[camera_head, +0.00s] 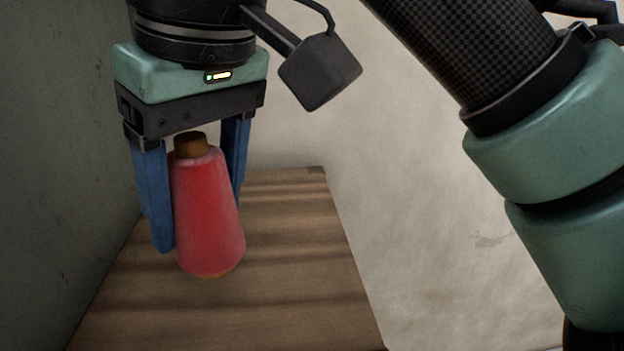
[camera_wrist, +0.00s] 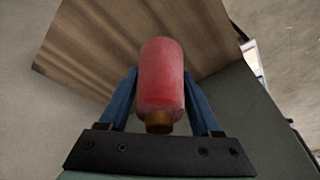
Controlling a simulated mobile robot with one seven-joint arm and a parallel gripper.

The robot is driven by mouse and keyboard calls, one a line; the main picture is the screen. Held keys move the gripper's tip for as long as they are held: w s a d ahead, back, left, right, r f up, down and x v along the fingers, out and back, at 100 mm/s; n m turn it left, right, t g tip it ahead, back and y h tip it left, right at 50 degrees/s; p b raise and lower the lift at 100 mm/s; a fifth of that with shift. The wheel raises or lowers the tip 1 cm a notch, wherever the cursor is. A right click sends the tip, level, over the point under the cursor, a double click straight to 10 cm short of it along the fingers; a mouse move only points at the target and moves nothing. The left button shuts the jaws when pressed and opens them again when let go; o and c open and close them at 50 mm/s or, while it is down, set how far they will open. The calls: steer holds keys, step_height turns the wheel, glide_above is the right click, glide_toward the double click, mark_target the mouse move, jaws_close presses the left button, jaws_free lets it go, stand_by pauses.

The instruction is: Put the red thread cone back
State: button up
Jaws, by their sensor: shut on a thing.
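The red thread cone (camera_head: 207,215) has a brown top and is upright, with a slight tilt, between the blue fingers of my gripper (camera_head: 205,220) in the head view. My gripper points down and is shut on the cone. In the wrist view the cone (camera_wrist: 161,78) sits between both fingers (camera_wrist: 160,95), its brown end toward the palm. The cone is over a brown wooden surface (camera_head: 300,260). I cannot tell whether its base touches the wood.
A grey-green wall or panel (camera_head: 50,130) stands close on the left of the gripper. A pale wall (camera_head: 420,220) is behind and to the right. The wooden surface around the cone is bare, and it also shows in the wrist view (camera_wrist: 100,50).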

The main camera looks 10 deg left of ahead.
mark_target(204, 165)
steer(key=f, duration=0.2)
steer(key=f+p, duration=0.1)
steer(key=shift+s+f, duration=0.2)
steer(key=shift+s, duration=0.1)
steer(key=shift+w+f, duration=0.25)
steer(key=shift+f, duration=0.25)
steer(key=shift+s, duration=0.1)
steer(key=shift+f, duration=0.15)
steer(key=o, duration=1.5)
steer(key=shift+c, duration=0.2)
steer(key=b+v, duration=0.2)
steer(key=v, duration=1)
steer(key=shift+s, duration=0.1)
